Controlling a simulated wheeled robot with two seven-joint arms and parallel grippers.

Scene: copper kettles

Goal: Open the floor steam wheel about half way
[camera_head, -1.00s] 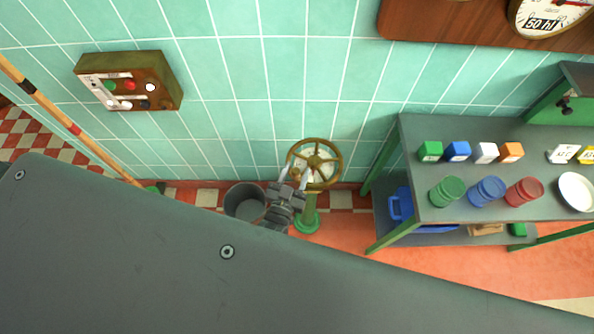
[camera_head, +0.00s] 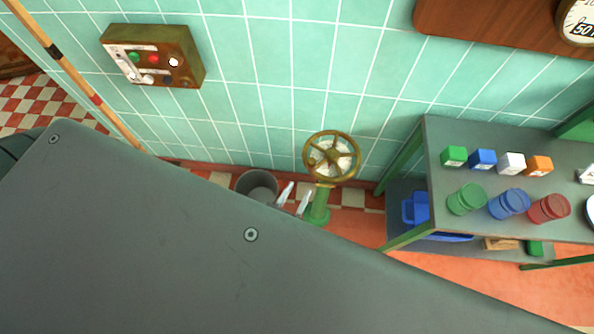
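The floor steam wheel (camera_head: 331,139) is a brass handwheel with spokes, on a green pedestal (camera_head: 319,206) that stands on the floor by the tiled wall. A pale dial shows behind its spokes. My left gripper (camera_head: 294,196) shows only as two pale fingertips past the edge of my grey body. The fingers are apart with nothing between them, below and to the left of the wheel and clear of its rim. The rest of that gripper is hidden. My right gripper is not in view.
A grey bucket (camera_head: 257,184) stands just left of the pedestal. A green-legged table (camera_head: 445,208) with coloured cubes and round tins is on the right.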

